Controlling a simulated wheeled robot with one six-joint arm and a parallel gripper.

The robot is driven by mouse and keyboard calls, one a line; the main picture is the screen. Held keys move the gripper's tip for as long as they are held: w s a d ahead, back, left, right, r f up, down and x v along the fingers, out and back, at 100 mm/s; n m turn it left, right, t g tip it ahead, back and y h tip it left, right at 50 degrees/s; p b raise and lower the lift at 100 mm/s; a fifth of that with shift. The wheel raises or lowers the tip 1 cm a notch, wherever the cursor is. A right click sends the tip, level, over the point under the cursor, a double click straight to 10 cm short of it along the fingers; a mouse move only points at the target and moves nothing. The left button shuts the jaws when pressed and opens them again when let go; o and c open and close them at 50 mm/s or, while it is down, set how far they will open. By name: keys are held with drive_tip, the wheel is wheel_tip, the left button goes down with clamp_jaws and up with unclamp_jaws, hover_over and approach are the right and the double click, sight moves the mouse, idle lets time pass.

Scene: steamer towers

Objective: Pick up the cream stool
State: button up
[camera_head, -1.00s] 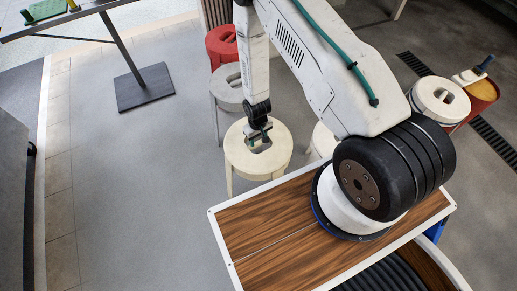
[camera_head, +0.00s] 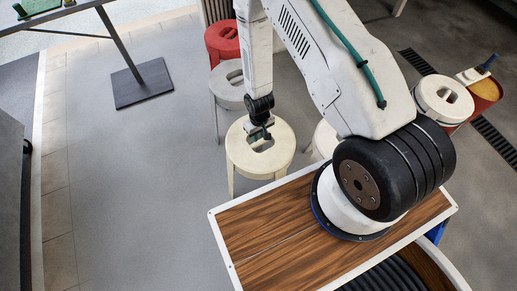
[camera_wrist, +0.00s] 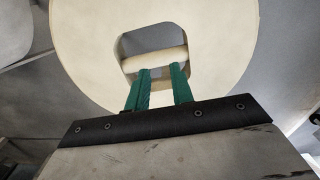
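The cream stool (camera_head: 276,158) stands on the floor just beyond the wood-topped surface, its round seat pierced by an opening. In the wrist view the seat (camera_wrist: 225,55) fills most of the upper picture, with a cream bar (camera_wrist: 155,60) across the opening. My gripper (camera_head: 259,137) is over the opening, pointing down. In the wrist view my gripper's green fingers (camera_wrist: 162,72) are apart, their tips at the bar's near edge. Nothing is seen held between them. I cannot tell how deep the tips reach or whether they touch the bar.
A grey stool (camera_head: 226,84) and a red stool (camera_head: 222,40) stand in a row behind. Another pale stool (camera_head: 323,138) is partly hidden by my arm.

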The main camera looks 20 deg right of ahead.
wheel_tip(320, 180, up, 8)
idle(0.5)
drive_tip(key=shift+f, duration=0.1)
